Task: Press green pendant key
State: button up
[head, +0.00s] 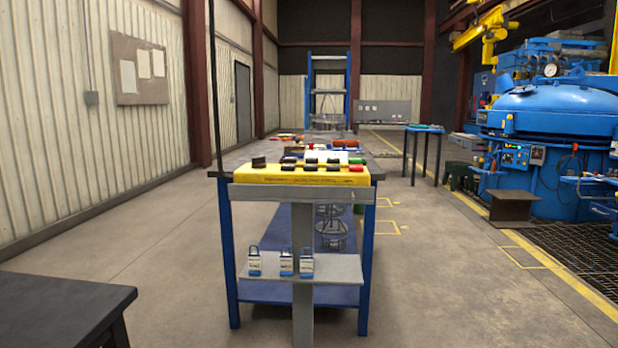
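A yellow pendant box (300,177) lies at the near end of the long workbench, in the middle of the head view. Small keys stand in rows on its top, some black, some red, with greenish ones among them. My gripper is not in view, so nothing shows touching the pendant.
Three blue-and-white padlocks (286,263) hang or stand at a grey shelf below the pendant. A dark table (60,312) is at the lower left. A blue furnace (560,115) stands right, beside floor grating (580,255).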

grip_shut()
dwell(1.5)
